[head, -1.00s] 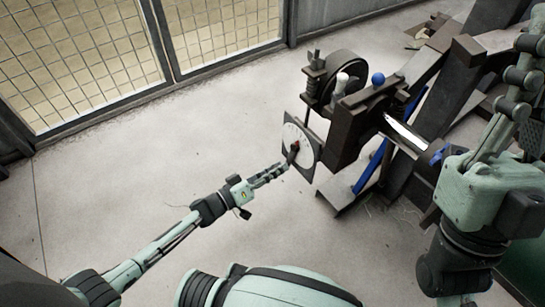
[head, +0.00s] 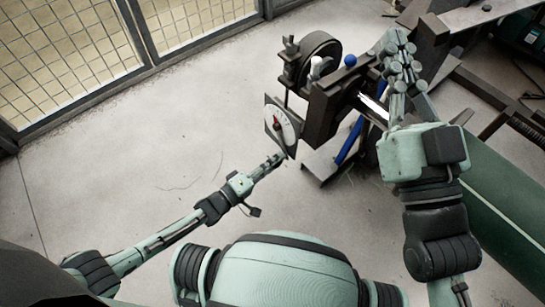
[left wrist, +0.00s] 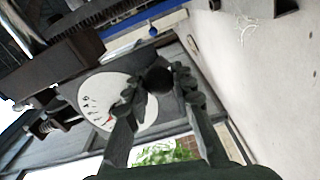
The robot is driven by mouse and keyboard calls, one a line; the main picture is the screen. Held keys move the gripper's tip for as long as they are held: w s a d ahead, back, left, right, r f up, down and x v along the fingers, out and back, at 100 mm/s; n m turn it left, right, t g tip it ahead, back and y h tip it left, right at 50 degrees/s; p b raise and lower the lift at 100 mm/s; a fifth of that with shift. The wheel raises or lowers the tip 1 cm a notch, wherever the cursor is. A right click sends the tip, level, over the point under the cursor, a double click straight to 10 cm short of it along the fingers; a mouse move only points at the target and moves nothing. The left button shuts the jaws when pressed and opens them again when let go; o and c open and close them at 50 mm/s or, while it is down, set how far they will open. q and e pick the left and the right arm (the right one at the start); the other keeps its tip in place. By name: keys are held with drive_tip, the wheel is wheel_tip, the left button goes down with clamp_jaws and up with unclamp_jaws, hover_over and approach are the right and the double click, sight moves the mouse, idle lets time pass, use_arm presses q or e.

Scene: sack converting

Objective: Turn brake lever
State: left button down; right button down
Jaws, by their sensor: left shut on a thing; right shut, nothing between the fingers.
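The brake dial (head: 290,123) is a square plate with a white scale face and a red pointer. It shows close up in the left wrist view (left wrist: 88,95). My left gripper (head: 278,160) is at the dial's lower edge in the head view. In the left wrist view its fingers (left wrist: 153,84) are closed around the dark round knob (left wrist: 159,80) of the brake lever, in front of the dial. The rest of the lever is mostly hidden there. My right gripper (head: 398,45) is shut and empty, raised beside the machine frame, far from the dial.
The machine frame (head: 328,105) carries a dark wheel (head: 320,55), a white knob (head: 316,66) and a blue ball knob (head: 350,60). A green roll (head: 500,190) lies at the right. A mesh fence (head: 70,55) stands at the back left. The floor left of the dial is clear.

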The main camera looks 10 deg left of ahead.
use_arm(q)
drive_tip(key=shift+s, duration=0.15)
idle(0.3)
drive_tip(key=c, duration=1.3)
unclamp_jaws()
drive_tip(key=shift+o, duration=0.2)
drive_tip(key=v, duration=0.7)
drive_tip(key=shift+s, duration=0.15)
drive_tip(key=shift+a, duration=0.1)
